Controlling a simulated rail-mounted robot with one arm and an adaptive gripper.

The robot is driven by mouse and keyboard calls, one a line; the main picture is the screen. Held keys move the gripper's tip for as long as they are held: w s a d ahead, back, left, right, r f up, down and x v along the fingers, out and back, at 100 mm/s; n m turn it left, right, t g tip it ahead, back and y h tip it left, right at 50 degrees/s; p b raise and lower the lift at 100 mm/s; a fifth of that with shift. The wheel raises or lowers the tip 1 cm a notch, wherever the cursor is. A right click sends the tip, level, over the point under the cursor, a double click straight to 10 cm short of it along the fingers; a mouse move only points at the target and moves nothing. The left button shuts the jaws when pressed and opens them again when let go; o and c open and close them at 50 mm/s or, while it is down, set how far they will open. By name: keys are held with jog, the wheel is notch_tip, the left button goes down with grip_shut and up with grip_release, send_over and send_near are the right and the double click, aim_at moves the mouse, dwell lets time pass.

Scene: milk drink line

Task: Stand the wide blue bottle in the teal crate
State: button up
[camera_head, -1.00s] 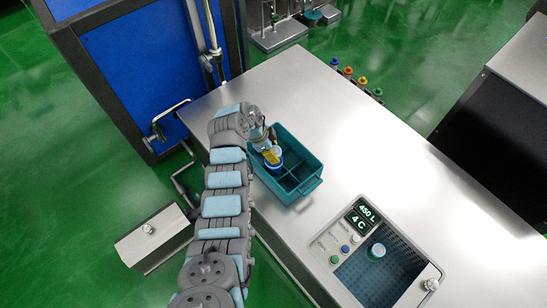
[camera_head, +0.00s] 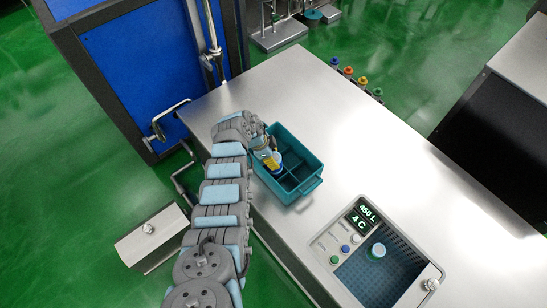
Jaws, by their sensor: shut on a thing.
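The teal crate (camera_head: 309,185) stands on the steel counter, with dividers splitting it into compartments. The blue bottle with a pale cap (camera_head: 277,157) is at the crate's left part, its lower part hidden by the crate wall and my gripper. My gripper (camera_head: 270,160), with yellow showing at its fingers, is shut on the bottle at the crate's left side. Whether the bottle touches the crate floor cannot be told. The bottle looks about upright.
A recessed dark blue tray (camera_head: 360,284) at the front right holds another white-and-blue bottle (camera_head: 377,251). A display (camera_head: 362,216) and buttons sit beside it. Several coloured knobs (camera_head: 348,72) line the far edge. The counter right of the crate is clear.

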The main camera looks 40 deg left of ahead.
jog(key=shift+f, duration=0.15)
jog(key=o, duration=1.2)
jog(key=shift+v, duration=1.6)
jog(key=v, duration=0.9)
